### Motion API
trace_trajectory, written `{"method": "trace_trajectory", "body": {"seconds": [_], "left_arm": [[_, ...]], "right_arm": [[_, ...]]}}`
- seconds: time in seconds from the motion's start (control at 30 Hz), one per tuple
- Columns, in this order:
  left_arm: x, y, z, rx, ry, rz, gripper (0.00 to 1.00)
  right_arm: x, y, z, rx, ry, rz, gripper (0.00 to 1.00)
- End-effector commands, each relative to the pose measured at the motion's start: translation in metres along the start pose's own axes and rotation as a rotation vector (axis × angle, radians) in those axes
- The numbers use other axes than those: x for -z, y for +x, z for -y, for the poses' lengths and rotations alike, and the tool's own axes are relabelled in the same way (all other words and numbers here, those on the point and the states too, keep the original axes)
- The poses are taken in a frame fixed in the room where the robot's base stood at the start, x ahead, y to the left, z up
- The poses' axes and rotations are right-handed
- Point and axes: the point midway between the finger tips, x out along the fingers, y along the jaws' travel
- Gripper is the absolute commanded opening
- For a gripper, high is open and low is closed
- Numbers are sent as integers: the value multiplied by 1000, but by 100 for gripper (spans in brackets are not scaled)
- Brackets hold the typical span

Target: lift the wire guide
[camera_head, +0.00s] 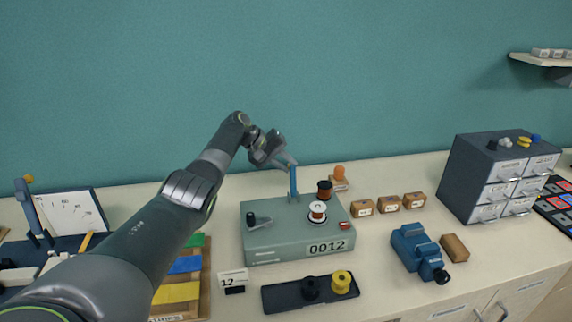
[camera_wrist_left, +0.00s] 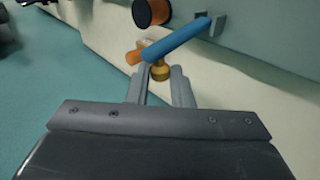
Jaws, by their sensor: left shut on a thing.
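The wire guide (camera_head: 294,184) is a blue bar standing upright at the back of the grey-green winding machine (camera_head: 290,245), which bears the label 0012. In the left wrist view, the blue bar (camera_wrist_left: 180,39) runs from a small grey bracket toward my fingers. My left gripper (camera_head: 291,163) reaches over from the left and is shut on the bar's upper end. Its fingertips also show in the left wrist view (camera_wrist_left: 160,72), with a narrow gap between them. My right gripper is not in view.
A dark copper spool (camera_head: 324,187) and a white-flanged spool (camera_head: 317,210) stand on the machine, right of the guide. An orange-topped piece (camera_head: 340,174) stands behind. Small labelled boxes (camera_head: 388,203), a blue device (camera_head: 418,251) and a drawer cabinet (camera_head: 475,165) stand to the right.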

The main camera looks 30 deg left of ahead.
Motion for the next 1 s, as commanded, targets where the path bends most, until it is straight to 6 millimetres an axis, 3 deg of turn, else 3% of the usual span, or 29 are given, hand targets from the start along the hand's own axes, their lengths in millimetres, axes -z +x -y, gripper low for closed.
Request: {"method": "trace_trajectory", "body": {"seconds": [0.1,0.13,0.2,0.5,0.67,0.83,1.0], "left_arm": [[4,-4,-2,-3,6,-17,0],[4,-4,-2,-3,6,-17,21],[4,-4,-2,-3,5,-15,29],[2,-3,-1,-2,3,-9,29],[3,-12,-1,-3,3,-9,29],[2,-32,0,-1,5,-10,29],[3,-68,2,-2,6,-14,29]], "right_arm": [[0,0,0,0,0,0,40],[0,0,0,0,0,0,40],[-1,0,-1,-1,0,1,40],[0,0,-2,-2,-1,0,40],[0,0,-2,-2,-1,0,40],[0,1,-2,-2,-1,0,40],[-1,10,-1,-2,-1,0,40]]}}
